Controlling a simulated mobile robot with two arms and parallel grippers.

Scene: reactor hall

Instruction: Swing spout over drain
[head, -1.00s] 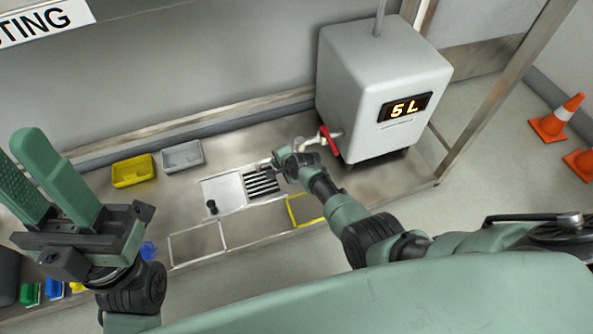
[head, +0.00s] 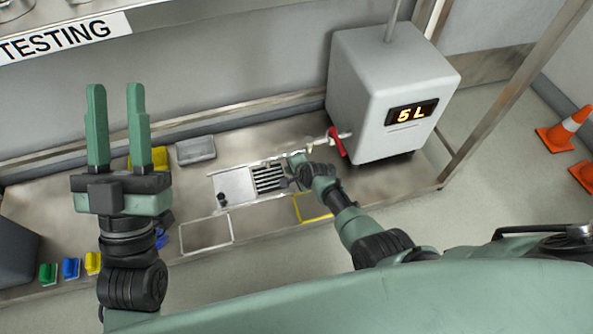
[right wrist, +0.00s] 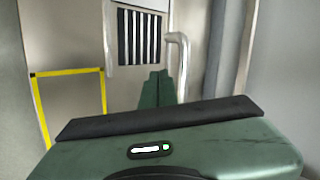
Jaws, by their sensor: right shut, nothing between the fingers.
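The grey tank (head: 385,85) reads "5 L" and has a red handle (head: 337,143) at its lower left. A pale spout (head: 313,144) sticks out left of the handle; in the right wrist view a bent metal tube (right wrist: 183,60), apparently the spout, stands just right of my fingers. The striped drain (head: 268,178) lies left of my right gripper; it also shows in the right wrist view (right wrist: 138,38). My right gripper (head: 296,160) is shut and empty, close beside the spout; contact cannot be told. My left gripper (head: 117,90) is open and empty, fingers pointing up the picture.
A pale plate (head: 233,188) with a black knob adjoins the drain. A yellow outline (head: 312,207) and a white outline (head: 207,233) mark the bench. Yellow and grey trays (head: 196,149) stand at the back. Orange cones (head: 565,130) stand on the floor at right.

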